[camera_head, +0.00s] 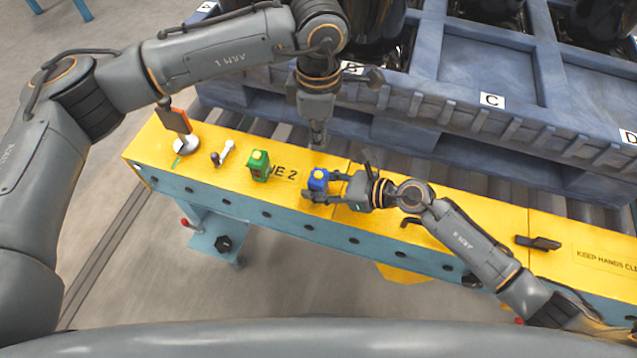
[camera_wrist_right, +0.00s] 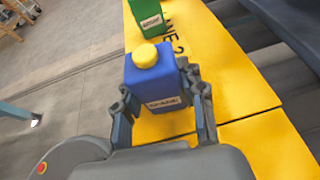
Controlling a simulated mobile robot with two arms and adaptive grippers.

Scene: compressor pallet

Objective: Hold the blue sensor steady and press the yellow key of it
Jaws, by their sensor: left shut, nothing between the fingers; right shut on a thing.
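The blue sensor (camera_head: 318,181) stands upright on the yellow conveyor edge plate (camera_head: 400,196), with its yellow key on top. In the right wrist view the sensor (camera_wrist_right: 155,82) shows a pale label and the round yellow key (camera_wrist_right: 145,54). My right gripper (camera_head: 328,189) is shut on the sensor, one finger on each side; it also shows in the right wrist view (camera_wrist_right: 163,105). My left gripper (camera_head: 318,140) is shut and empty, pointing down above and just behind the sensor, apart from the key.
A green sensor (camera_head: 259,165) stands left of the blue one. A dark clip (camera_head: 537,243) lies to the right. A blue pallet (camera_head: 480,120) is behind.

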